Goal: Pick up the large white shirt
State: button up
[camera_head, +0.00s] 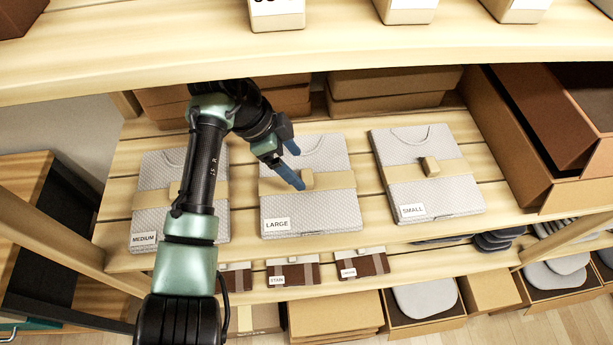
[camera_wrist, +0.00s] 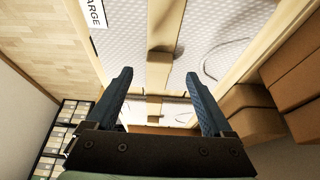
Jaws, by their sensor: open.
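The large white shirt (camera_head: 325,213) lies folded flat on the middle of the shelf in the head view, with a tan band around it, a small tan block (camera_head: 307,179) on the band and a label reading LARGE. Its patterned surface fills the upper part of the wrist view (camera_wrist: 212,30), with the band (camera_wrist: 164,30) between my fingers' line. My gripper (camera_head: 297,167) is over the shirt, its blue fingers spread at the block, one fingertip close to it. It is empty in the wrist view (camera_wrist: 165,85). I cannot tell whether a finger touches the block.
A shirt labelled MEDIUM (camera_head: 146,210) lies to the left, partly behind my arm, and one labelled SMALL (camera_head: 440,190) to the right. An upper shelf (camera_head: 200,50) hangs above. Brown boxes (camera_head: 380,85) stand behind, and a large open box (camera_head: 520,150) at the right.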

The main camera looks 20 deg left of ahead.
aim_at(306, 176)
jog(key=p+x, duration=0.1)
jog(key=x, duration=0.3)
jog(key=shift+d+f, duration=0.2)
grip_shut()
